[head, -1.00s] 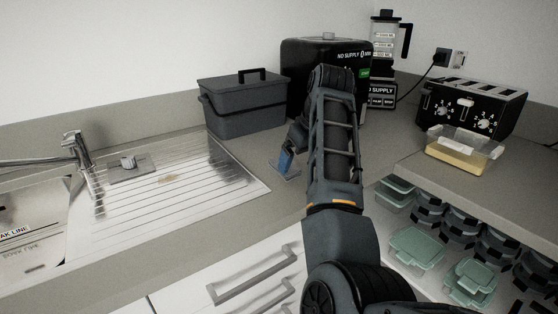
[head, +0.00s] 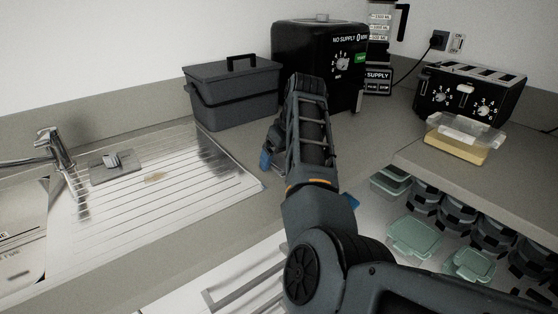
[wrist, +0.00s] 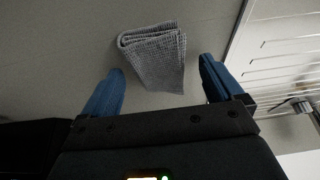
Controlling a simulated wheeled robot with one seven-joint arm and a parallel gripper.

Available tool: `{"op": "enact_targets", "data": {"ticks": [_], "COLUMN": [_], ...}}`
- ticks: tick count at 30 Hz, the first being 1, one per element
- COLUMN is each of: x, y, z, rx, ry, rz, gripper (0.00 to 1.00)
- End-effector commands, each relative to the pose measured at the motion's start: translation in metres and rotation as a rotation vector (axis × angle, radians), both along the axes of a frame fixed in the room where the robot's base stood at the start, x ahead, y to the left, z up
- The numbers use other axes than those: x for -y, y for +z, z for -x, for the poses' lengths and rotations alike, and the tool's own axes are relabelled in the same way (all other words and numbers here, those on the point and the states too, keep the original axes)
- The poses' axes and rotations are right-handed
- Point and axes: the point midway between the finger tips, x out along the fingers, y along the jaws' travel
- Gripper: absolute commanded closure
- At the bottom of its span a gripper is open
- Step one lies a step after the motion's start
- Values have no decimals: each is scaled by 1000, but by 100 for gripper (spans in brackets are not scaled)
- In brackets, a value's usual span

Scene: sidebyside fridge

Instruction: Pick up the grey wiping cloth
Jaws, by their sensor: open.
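The grey wiping cloth (wrist: 152,57) is a folded, textured piece lying on the grey countertop in the wrist view. My gripper (wrist: 162,66) is open, with its two blue fingers apart and nothing held. The cloth appears in the gap between the fingertips and just past them, with no clear contact; its height gap to the fingers cannot be told. In the head view one blue finger (head: 266,160) shows left of my arm and a bit of blue shows on its right. I cannot make out the cloth there; my arm covers that area.
The metal draining board (head: 175,195) with a sink and tap (head: 55,150) lies to the left. A dark lidded box (head: 233,95), a black appliance (head: 318,60) and a toaster (head: 470,95) stand behind. A butter-like container (head: 458,140) sits near the right counter edge, above an open drawer.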

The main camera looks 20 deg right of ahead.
Motion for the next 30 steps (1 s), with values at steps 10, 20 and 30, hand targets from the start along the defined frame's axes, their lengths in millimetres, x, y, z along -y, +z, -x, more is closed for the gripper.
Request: {"op": "enact_targets", "data": {"ticks": [10, 20, 30], "x": [-1, -1, -1], "y": [-6, -5, -5], "z": [-2, -2, -2], "rx": [0, 0, 0], "ry": [0, 0, 0], "rz": [1, 1, 1], "gripper": [9, 41, 72]}}
